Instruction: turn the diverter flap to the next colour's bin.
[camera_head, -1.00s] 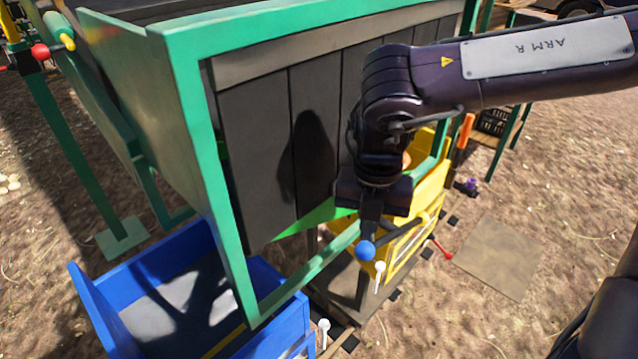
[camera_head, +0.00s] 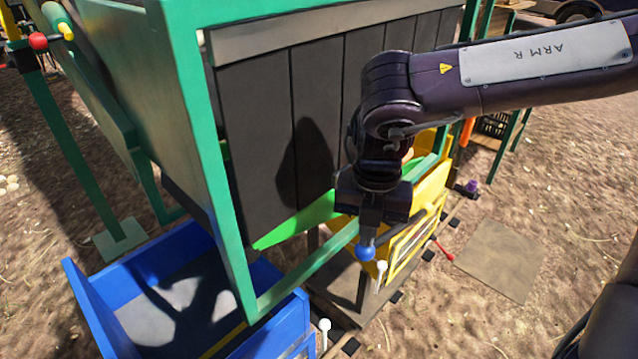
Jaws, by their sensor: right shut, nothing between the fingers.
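The diverter flap (camera_head: 300,220) appears as a bright green sloping plate under the dark strip curtain; most of it is hidden behind the curtain. A blue ball knob (camera_head: 366,252) shows in front of the green frame, at the end of what looks like a dark lever. My right gripper (camera_head: 368,232) points down right at the knob, shut with nothing held; whether it touches the knob or lever I cannot tell. The blue bin (camera_head: 88,300) stands at lower left and the yellow bin (camera_head: 432,190) behind and right of the gripper. My left gripper is out of view.
The green frame (camera_head: 222,200) with the dark strip curtain (camera_head: 262,140) stands close left of my right arm. White-knobbed pegs (camera_head: 381,266) and a red-knobbed one (camera_head: 448,256) stick out low by the bins. Open dirt ground lies to the right.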

